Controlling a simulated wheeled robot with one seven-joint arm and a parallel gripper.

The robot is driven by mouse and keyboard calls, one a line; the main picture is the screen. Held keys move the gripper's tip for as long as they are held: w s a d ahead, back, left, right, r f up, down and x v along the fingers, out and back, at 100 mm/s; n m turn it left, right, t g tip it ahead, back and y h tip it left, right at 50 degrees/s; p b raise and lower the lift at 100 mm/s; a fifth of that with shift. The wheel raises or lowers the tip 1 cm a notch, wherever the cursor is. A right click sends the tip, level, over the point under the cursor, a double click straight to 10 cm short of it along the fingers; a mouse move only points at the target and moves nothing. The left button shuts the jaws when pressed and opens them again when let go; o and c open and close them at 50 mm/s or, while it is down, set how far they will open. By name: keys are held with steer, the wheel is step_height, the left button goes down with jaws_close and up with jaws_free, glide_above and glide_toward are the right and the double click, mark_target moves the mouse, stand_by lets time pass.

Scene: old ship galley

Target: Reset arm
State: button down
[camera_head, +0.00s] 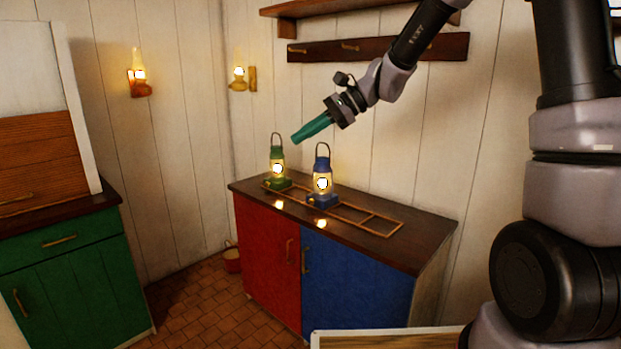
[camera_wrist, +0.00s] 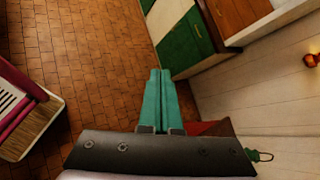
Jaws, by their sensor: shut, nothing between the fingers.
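My gripper (camera_head: 298,138) has teal fingers and is in the air above the counter, pointing down and left. It is shut and empty. In the wrist view its fingers (camera_wrist: 160,75) lie together over the tiled floor. A green lantern (camera_head: 278,168) and a blue lantern (camera_head: 322,184) stand upright, both lit, on the dark counter top (camera_head: 420,222). The gripper is above the lanterns and apart from them. A small part of the green lantern (camera_wrist: 254,155) shows at the lower right of the wrist view.
A wooden rack frame (camera_head: 375,222) lies on the counter, by the lanterns. Below are a red door (camera_head: 265,245) and a blue door (camera_head: 350,285). A green cabinet (camera_head: 75,280) stands left. A shelf and peg rail (camera_head: 380,47) are on the wall behind my arm. Tiled floor (camera_head: 190,305) lies between cabinets.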

steer(key=s+d+r+n+t+h, duration=0.2)
steer(key=s+d+h, duration=0.1)
steer(key=s+d, duration=0.3)
steer(key=s+d+r+n+t+h, duration=0.2)
steer(key=s+d, duration=0.4)
steer(key=d, duration=0.5)
steer(key=s+d+r+n+t+h, duration=0.2)
steer(key=s+d, duration=0.4)
steer(key=d, duration=0.3)
steer(key=shift+d+r+n+t+h, duration=0.3)
steer(key=shift+r+t+h, duration=0.4)
steer(key=shift+t+h, duration=0.4)
